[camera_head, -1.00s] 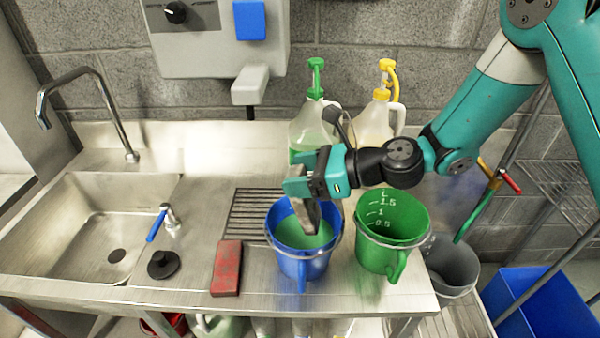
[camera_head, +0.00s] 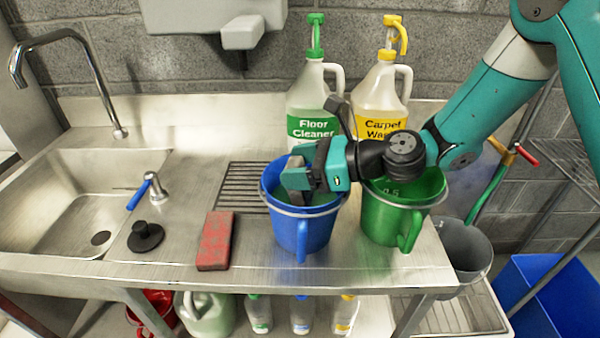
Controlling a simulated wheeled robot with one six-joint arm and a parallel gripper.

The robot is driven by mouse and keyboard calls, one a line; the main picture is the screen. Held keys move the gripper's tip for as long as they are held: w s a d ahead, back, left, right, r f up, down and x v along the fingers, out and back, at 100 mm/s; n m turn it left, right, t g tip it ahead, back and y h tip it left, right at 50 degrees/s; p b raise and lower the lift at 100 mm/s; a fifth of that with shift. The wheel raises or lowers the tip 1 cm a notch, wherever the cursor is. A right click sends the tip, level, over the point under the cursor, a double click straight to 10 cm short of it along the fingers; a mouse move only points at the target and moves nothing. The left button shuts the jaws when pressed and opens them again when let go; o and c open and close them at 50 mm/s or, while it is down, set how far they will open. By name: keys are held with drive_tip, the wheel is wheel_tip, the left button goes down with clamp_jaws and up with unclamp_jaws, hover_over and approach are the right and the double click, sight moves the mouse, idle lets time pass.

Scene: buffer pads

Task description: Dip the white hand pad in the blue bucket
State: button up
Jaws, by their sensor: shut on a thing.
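The blue bucket (camera_head: 302,232) stands upright on the steel counter, with greenish liquid inside. My gripper (camera_head: 308,172) is at the bucket's mouth, reaching in from the right. It is shut on a pale grey-white pad (camera_head: 296,180), which hangs down inside the rim. The pad's lower end is hidden by the bucket's front wall, so I cannot tell how deep it sits in the liquid.
The green bucket (camera_head: 392,222) stands close on the right, under my arm. A red pad (camera_head: 215,240) lies to the left. Floor cleaner (camera_head: 313,112) and carpet wash (camera_head: 383,100) bottles stand behind. The sink (camera_head: 75,205) is at far left.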

drive_tip(key=f, duration=0.3)
drive_tip(key=shift+s+d+f+b, duration=0.15)
drive_tip(key=shift+s+f+b, duration=0.15)
drive_tip(key=shift+s, duration=0.1)
drive_tip(key=o, duration=1)
drive_tip(key=shift+h, duration=0.3)
drive_tip(key=shift+d, duration=0.1)
drive_tip(key=s+d+r+y, duration=0.1)
drive_tip(key=d+r, duration=0.4)
drive_tip(key=d, duration=0.1)
drive_tip(key=shift+d+r, duration=0.25)
drive_tip(key=shift+d, duration=0.05)
drive_tip(key=shift+s+r, duration=0.1)
idle(1.3)
